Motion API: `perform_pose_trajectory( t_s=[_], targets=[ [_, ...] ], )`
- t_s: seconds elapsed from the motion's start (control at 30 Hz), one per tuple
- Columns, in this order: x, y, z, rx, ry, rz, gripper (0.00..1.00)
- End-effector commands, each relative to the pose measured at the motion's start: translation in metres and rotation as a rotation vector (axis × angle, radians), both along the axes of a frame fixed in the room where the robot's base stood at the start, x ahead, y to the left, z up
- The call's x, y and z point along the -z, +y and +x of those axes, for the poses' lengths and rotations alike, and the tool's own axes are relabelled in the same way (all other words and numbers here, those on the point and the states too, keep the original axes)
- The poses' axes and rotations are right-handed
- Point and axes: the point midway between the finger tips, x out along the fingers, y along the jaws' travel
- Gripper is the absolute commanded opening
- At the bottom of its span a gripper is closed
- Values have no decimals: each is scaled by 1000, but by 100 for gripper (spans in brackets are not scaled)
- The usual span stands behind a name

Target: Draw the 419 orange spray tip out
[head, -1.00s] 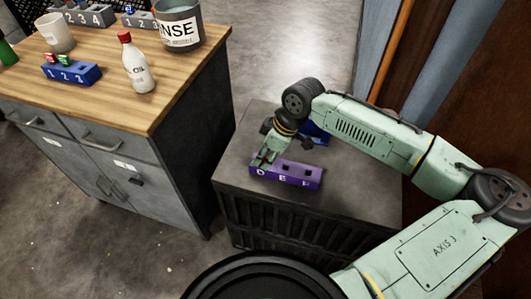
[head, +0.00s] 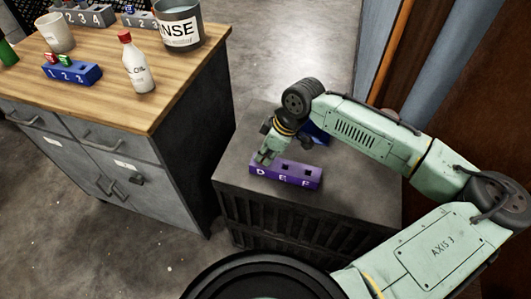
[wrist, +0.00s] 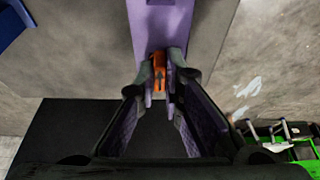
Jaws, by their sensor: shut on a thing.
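The orange spray tip (wrist: 159,72) shows in the wrist view between my fingertips. My gripper (head: 266,160) is shut on it and points down over the D end of the purple block marked D, E, F (head: 301,177). In the wrist view the purple block (wrist: 160,30) runs up from the fingertips. The E and F holes look empty. In the head view my fingers hide the tip and the D hole. I cannot tell whether the tip's lower end is still in the hole.
The purple block lies on a dark grey chest (head: 235,168). A blue block (head: 316,132) stands behind it, partly behind my arm. The wooden bench (head: 95,100) at left holds a red-capped bottle (head: 136,68), a blue numbered block (head: 84,76), a cup and a RINSE bucket (head: 180,30).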

Motion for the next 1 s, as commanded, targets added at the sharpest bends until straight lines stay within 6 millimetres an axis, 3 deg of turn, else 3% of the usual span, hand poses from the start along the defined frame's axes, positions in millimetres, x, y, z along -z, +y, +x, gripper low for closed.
perform_pose_trajectory(
  t_s=[1.0],
  targets=[
    [-16, 0, 0, 0, 0, 0, 0]
  ],
)
